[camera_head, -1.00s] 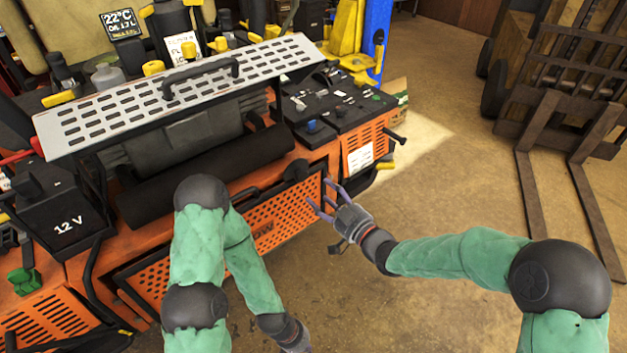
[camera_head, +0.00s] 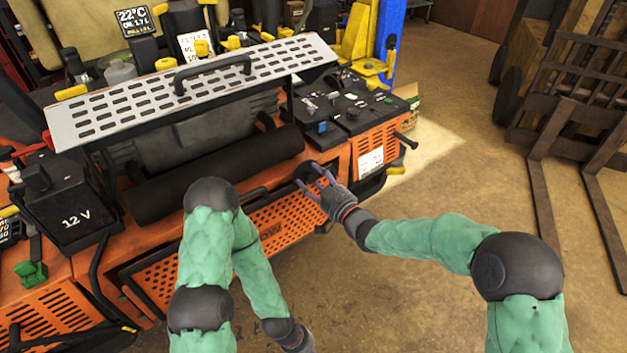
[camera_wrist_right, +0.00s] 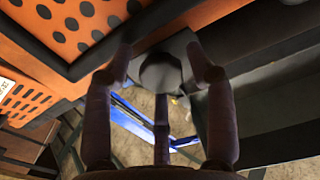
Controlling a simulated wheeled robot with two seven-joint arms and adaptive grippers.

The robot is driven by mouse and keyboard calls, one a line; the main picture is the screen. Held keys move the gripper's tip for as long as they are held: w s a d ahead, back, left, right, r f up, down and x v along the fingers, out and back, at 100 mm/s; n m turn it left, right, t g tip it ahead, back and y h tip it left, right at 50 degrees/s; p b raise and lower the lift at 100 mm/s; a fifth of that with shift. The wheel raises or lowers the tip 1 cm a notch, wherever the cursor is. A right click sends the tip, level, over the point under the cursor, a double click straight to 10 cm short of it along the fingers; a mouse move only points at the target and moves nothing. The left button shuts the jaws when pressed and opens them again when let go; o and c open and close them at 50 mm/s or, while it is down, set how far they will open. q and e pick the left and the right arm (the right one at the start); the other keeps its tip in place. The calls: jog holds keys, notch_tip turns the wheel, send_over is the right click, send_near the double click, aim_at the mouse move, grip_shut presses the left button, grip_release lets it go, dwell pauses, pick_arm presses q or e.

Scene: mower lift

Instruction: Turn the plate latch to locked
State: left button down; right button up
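The plate latch shows as a dark round knob (camera_head: 304,173) at the upper right of the orange perforated front plate (camera_head: 285,222). My right gripper (camera_head: 319,183) has its fingers spread at the knob in the head view. In the right wrist view the knob (camera_wrist_right: 160,73) sits between the spread fingers of my right gripper (camera_wrist_right: 165,82). The fingers look open around it, and I cannot tell whether any touches it. The latch's pointer or marking is hidden. My left gripper (camera_head: 294,338) hangs low at the bottom edge, and its fingers are not clear.
A raised grey slotted cover (camera_head: 105,118) and a dark roller (camera_head: 215,168) are above the front plate. A 12 V battery (camera_head: 70,205) stands at left. A forklift with forks (camera_head: 545,200) stands at right. The floor (camera_head: 400,300) between is clear.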

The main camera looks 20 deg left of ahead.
jog(key=c, duration=0.7)
jog(key=shift+f+m, duration=0.1)
jog(key=shift+m, duration=0.3)
jog(key=shift+c, duration=0.2)
jog(key=m+p, duration=0.1)
jog(key=m, duration=0.2)
jog(key=shift+s+m, duration=0.1)
jog(key=shift+m, duration=0.3)
jog(key=m+p, duration=0.1)
jog(key=m, duration=0.3)
jog(key=m+p, duration=0.1)
jog(key=m, duration=0.4)
jog(key=shift+s+a+p, duration=0.1)
jog(key=shift+p, duration=0.3)
jog(key=m+p, duration=0.1)
jog(key=m, duration=0.3)
jog(key=shift+f, duration=0.1)
jog(key=shift+m, duration=0.3)
